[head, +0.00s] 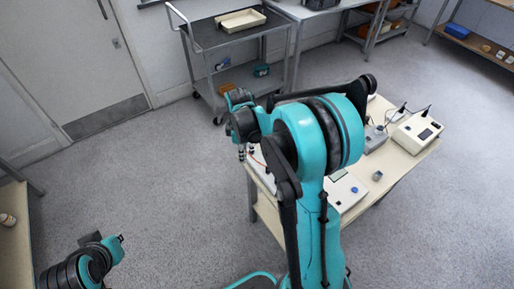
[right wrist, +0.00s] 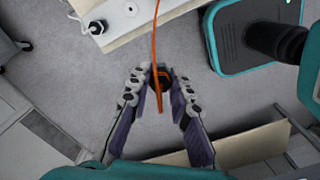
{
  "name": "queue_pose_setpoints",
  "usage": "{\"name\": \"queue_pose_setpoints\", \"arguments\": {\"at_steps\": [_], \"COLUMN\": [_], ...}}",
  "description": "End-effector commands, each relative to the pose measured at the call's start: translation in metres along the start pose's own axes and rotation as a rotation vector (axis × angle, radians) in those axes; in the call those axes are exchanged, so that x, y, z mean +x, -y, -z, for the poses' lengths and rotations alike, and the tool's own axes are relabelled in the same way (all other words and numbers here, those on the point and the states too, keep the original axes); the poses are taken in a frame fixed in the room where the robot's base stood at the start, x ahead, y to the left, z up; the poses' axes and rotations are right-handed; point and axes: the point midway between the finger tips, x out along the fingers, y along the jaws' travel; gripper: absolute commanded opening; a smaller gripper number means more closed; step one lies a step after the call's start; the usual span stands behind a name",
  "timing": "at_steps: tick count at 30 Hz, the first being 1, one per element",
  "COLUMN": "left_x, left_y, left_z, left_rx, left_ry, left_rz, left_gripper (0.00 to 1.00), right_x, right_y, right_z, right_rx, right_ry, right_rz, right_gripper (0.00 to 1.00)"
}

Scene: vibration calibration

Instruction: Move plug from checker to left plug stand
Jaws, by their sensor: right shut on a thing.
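My right gripper (head: 242,152) hangs at the left side of the work table in the head view. In the right wrist view its fingers (right wrist: 161,88) are closed around a dark plug (right wrist: 158,72) with an orange cable, held above the grey floor. A white device with a dark display (head: 425,132) and a grey box (head: 374,138) stand on the table; I cannot tell which is the checker. The left plug stand cannot be made out for certain, as my right arm hides much of the table. My left arm shows at the lower left, its fingers out of sight.
The table (head: 398,168) also bears a white panel (head: 345,192) and a small grey knob-like part (head: 377,176). In the right wrist view a pale board (right wrist: 120,34) carries a black round part (right wrist: 97,27). A cart (head: 210,42) stands behind.

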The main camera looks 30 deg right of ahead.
Motion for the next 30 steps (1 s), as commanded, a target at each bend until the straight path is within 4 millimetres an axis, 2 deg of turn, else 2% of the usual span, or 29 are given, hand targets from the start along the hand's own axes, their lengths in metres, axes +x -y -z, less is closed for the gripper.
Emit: {"name": "queue_pose_setpoints", "arguments": {"at_steps": [6, 12, 18, 23, 30], "left_x": [0.007, 0.01, 0.011, 0.014, 0.025], "left_y": [0.0, 0.0, 0.0, 0.0, 0.0], "left_z": [-0.005, -0.007, -0.008, -0.01, -0.018], "left_rx": [0.0, 0.0, 0.0, 0.0, 0.0], "left_ry": [0.0, 0.0, 0.0, 0.0, 0.0], "left_rz": [0.0, 0.0, 0.0, 0.0, 0.0], "left_gripper": [0.0, 0.0, 0.0, 0.0, 0.0], "right_x": [0.026, 0.041, 0.047, 0.053, 0.072], "right_y": [-0.038, -0.059, -0.066, -0.067, -0.066], "right_z": [-0.029, -0.048, -0.055, -0.055, -0.055], "right_rx": [-0.524, -0.87, -1.004, -1.014, -1.013], "right_ry": [0.0, 0.0, 0.0, 0.0, 0.0], "right_rz": [0.0, 0.0, 0.0, 0.0, 0.0], "right_gripper": [0.0, 0.0, 0.0, 0.0, 0.0]}}
